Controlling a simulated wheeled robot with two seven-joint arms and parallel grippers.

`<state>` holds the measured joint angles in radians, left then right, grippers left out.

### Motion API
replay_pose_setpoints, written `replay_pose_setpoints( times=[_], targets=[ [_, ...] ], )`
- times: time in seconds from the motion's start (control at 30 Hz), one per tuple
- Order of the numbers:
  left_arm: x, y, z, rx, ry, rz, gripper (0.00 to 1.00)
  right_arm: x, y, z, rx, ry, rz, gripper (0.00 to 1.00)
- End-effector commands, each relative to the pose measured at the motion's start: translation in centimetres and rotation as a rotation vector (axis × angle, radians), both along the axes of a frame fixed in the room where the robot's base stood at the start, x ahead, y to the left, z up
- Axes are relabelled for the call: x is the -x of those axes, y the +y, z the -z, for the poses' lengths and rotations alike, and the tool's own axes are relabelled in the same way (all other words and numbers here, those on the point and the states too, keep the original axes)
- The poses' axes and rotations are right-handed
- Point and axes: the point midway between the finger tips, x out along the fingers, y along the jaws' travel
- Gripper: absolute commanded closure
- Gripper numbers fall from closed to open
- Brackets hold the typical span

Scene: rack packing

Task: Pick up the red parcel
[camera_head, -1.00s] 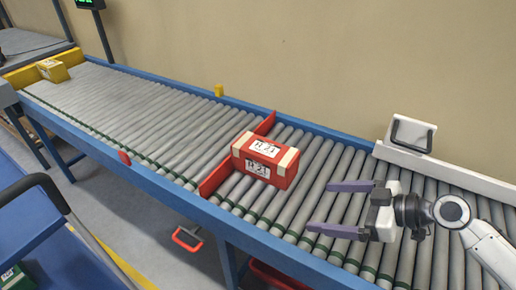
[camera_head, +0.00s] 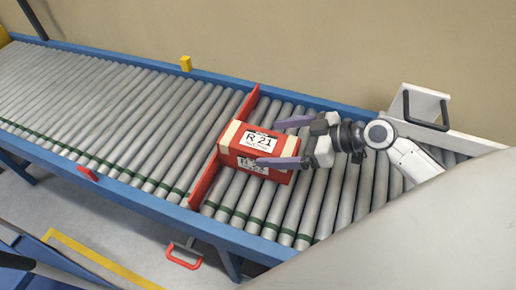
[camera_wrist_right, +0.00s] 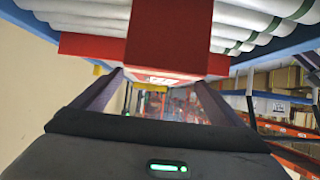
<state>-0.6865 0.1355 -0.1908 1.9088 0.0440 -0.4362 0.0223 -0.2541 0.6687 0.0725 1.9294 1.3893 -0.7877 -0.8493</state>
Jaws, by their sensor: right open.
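The red parcel (camera_head: 258,152) sits on the roller conveyor, against or very near a red divider bar (camera_head: 222,150). It has tan tape bands and white labels, one reading R 21. My right gripper (camera_head: 284,142) is open at the parcel's right end, with one finger on the far side and the other over its near right part. In the right wrist view the red parcel (camera_wrist_right: 168,40) fills the top middle, and the open fingers (camera_wrist_right: 160,86) reach up toward it. Whether they touch it is unclear. My left gripper is not in view.
The roller conveyor (camera_head: 110,112) is bare left of the divider. A white end stop with a dark handle (camera_head: 425,108) stands at the back right. A yellow block (camera_head: 186,63) sits on the far blue rail. A red handle (camera_head: 184,256) hangs below the near rail.

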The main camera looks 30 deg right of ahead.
Motion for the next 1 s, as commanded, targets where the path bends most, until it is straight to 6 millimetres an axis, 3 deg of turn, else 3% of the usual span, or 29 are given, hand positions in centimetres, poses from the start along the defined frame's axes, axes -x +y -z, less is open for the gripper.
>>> replay_pose_setpoints(
  times=[0.4, 0.67, 1.0],
  targets=[
    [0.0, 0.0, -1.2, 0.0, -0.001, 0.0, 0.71, -3.3, 3.1, 2.3, -0.001, -0.001, 0.002, 0.08],
    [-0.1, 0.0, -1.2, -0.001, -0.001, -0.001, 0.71, -3.5, 3.3, 2.6, 0.002, 0.0, 0.0, 0.08],
    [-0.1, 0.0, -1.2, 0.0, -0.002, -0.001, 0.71, -3.4, 3.3, 2.6, 0.002, 0.0, 0.0, 0.62]
  ],
)
